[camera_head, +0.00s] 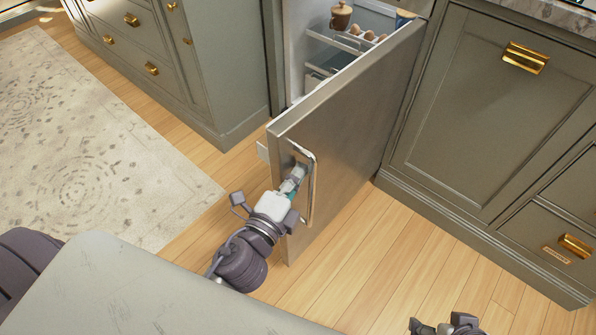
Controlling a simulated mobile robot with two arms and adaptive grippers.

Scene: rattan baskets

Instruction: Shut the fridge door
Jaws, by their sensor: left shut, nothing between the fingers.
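The fridge door (355,135) stands wide open, swung out from the fridge (300,40), with its metal outer face toward the right. Its vertical handle (311,190) is near the free edge. My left gripper (297,176) is at the handle, its fingers shut and reaching between the handle and the door face. I cannot tell whether it touches the door. My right gripper (446,328) shows only in part at the bottom edge, and its finger state is unclear.
Green cabinets with brass pulls stand left (165,50) and right (490,100) of the fridge. Inside the fridge are a brown jar (341,16) and eggs (368,34). A pale rug (80,150) lies at left. The wooden floor (400,250) right of the door is clear.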

